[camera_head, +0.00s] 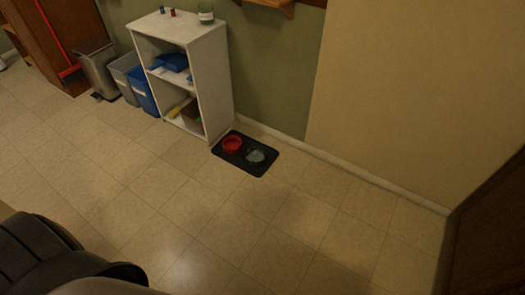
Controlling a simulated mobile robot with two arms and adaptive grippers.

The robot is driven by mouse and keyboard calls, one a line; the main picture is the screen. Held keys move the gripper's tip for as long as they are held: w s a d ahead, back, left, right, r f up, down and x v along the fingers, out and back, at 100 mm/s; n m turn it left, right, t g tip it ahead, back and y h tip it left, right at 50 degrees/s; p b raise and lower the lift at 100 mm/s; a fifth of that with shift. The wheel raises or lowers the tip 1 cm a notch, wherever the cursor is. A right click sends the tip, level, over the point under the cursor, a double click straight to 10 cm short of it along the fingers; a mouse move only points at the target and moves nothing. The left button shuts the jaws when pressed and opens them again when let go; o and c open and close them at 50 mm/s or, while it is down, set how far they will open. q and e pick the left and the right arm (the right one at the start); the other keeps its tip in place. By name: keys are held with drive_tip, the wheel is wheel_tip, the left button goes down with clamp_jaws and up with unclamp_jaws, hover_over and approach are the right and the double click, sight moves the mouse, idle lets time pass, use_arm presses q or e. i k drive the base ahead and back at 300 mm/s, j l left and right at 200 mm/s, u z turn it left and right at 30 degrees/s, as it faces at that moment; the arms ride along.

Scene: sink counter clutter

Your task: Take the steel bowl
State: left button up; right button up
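A small silvery-grey bowl (256,155), which looks like the steel bowl, sits on a black mat (258,170) on the tiled floor. A red bowl (232,143) sits on the same mat, just left of it. The contents of the grey bowl are too small to tell. Neither of my grippers is in view.
A white shelf unit (217,95) stands just behind and left of the mat, against the green wall. Blue (143,92) and grey (124,78) bins and a metal bin (99,72) stand farther left. The tiled floor in front is clear. Dark wooden furniture (492,235) edges the right.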

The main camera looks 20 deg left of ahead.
sight(255, 156)
drive_tip(key=i+u, duration=0.35)
drive_tip(key=i, duration=0.15)
drive_tip(key=i+u, duration=0.35)
drive_tip(key=i, duration=0.15)
